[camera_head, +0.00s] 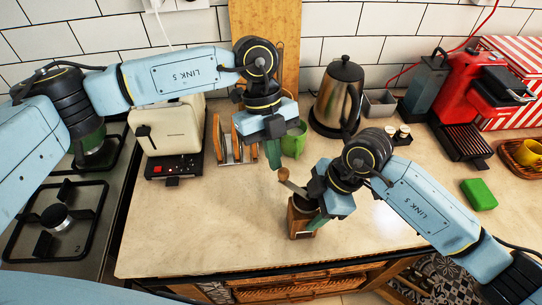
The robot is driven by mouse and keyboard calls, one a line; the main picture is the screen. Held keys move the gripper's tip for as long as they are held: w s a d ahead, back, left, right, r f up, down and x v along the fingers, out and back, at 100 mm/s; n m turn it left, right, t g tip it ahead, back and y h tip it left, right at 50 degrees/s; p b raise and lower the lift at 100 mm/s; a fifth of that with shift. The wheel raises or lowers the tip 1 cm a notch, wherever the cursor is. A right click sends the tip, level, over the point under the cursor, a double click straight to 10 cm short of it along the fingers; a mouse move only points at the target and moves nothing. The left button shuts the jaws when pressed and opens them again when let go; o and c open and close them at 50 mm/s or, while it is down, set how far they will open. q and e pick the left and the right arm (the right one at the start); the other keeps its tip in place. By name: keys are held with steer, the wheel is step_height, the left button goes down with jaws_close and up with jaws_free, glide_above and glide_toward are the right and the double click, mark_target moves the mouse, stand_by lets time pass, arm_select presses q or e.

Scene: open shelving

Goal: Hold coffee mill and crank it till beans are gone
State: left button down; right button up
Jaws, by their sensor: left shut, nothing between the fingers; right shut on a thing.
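The coffee mill (300,217) has a wooden body and stands upright near the front edge of the counter. Its crank ends in a wooden knob (284,174) that points up to the left. My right gripper (318,222) is shut on the mill from the right side and covers part of its upper body. My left gripper (274,160) is shut and empty, pointing down a little above and behind the crank knob, apparently apart from it. The inside of the mill and any beans are hidden.
A cream toaster (168,140) and a toast rack (228,145) stand behind left. A green mug (296,140) and a steel kettle (338,95) stand behind. A red coffee machine (475,90) and a green sponge (478,194) are at right. The counter's left front (190,230) is clear.

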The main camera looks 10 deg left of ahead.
mark_target(284, 170)
arm_select(q)
steer(key=w+a+r, duration=0.4)
steer(key=w+r, duration=0.2)
steer(key=r, duration=0.3)
steer(key=shift+w, duration=0.2)
steer(key=c, duration=2)
jaws_free()
steer(key=shift+r, duration=0.15)
steer(key=shift+o, duration=1.2)
steer(key=shift+s+d, duration=0.2)
steer(key=shift+d, duration=0.1)
steer(key=o, duration=0.5)
steer(key=s+d+t+y, duration=0.1)
steer(key=s+d, duration=0.1)
steer(key=s+d+r+t, duration=0.1)
steer(key=s+d, duration=0.1)
steer(key=s, duration=0.1)
steer(key=s+d+t+y, duration=0.1)
steer(key=s, duration=0.1)
steer(key=shift+s+d+r+n+y, duration=0.3)
steer(key=shift+s+d+r+n, duration=0.05)
steer(key=shift+d+r+n, duration=0.05)
step_height(284, 170, down, 12)
steer(key=shift+r, duration=0.1)
steer(key=shift+c, duration=0.5)
jaws_close()
